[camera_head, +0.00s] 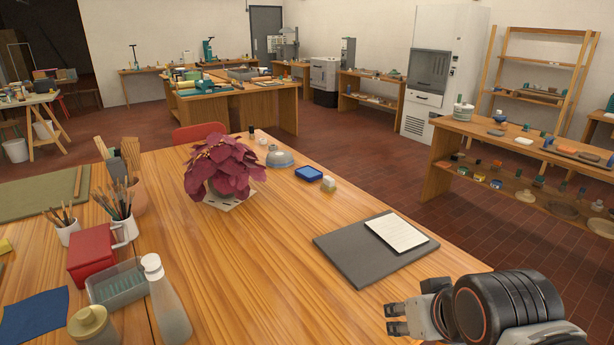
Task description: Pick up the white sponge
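Another small white block (524,141) lies on the far right bench; I cannot tell for sure which one is the sponge. My gripper (393,318) is at the lower right over the near table, its fingers pointing left. The two fingers are parted with nothing seen between them. It is well apart from both white blocks, nearer to the one on this table.
A grey board (345,262) with a white sheet (400,233) lies between my gripper and the off-white block. A red-leaved plant (222,165) and a grey bowl (280,158) stand further left. A clear bottle (167,308) and red box (92,254) crowd the left. The table's middle is clear.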

